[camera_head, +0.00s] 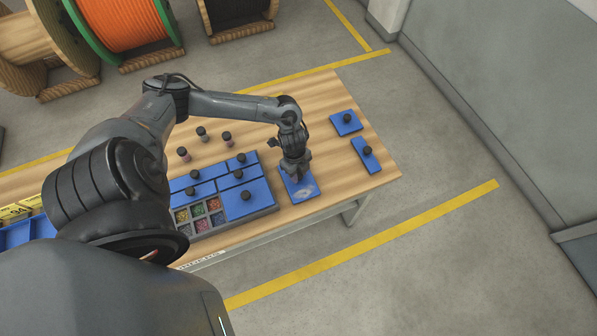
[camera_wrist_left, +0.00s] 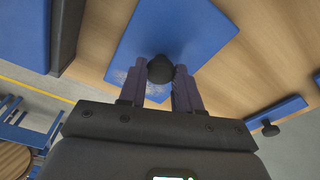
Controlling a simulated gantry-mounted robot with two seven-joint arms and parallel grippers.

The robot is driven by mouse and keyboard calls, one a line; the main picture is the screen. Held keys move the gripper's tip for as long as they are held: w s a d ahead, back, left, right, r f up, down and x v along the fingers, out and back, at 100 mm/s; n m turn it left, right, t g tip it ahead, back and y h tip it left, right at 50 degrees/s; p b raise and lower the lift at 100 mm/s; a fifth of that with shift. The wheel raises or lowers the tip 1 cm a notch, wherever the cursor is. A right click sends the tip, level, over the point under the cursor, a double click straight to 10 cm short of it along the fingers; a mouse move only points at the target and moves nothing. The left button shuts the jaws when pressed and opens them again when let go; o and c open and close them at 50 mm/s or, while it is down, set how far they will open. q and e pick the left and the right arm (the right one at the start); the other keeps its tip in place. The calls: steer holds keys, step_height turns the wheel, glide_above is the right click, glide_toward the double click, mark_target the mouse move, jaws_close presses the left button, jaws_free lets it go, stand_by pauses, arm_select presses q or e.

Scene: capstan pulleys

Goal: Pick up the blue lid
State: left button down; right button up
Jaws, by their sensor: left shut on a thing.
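A blue square lid (camera_head: 302,189) with a pale worn patch is at the right of the grey compartment box, at the table's front side. My left gripper (camera_head: 296,176) is right above it, pointing down. In the left wrist view, the fingers (camera_wrist_left: 161,72) are shut on the black round knob (camera_wrist_left: 160,68) of this blue lid (camera_wrist_left: 180,28). I cannot tell whether the lid touches the table or hangs just above it. My right gripper is not in view.
The grey box (camera_head: 236,219) carries several blue lids with black knobs; its open compartments hold small coloured parts. Two more blue lids (camera_head: 346,123) (camera_head: 366,156) lie at the table's right. Several small knobbed pieces (camera_head: 202,133) stand behind the box. Bare wood surrounds these.

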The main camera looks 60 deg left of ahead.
mark_target(300, 177)
arm_select(q)
steer(key=shift+r, duration=0.15)
steer(key=shift+r, duration=0.45)
steer(key=r, duration=0.1)
steer(key=d+r, duration=0.1)
steer(key=r, duration=0.1)
steer(key=shift+w+r, duration=0.1)
steer(key=shift+r, duration=0.15)
steer(key=w+d+r+p, duration=0.1)
steer(key=d+r+p, duration=0.1)
steer(key=d+r, duration=0.4)
steer(key=shift+d+r, duration=0.2)
steer(key=shift+d, duration=2.15)
steer(key=shift+a, duration=0.1)
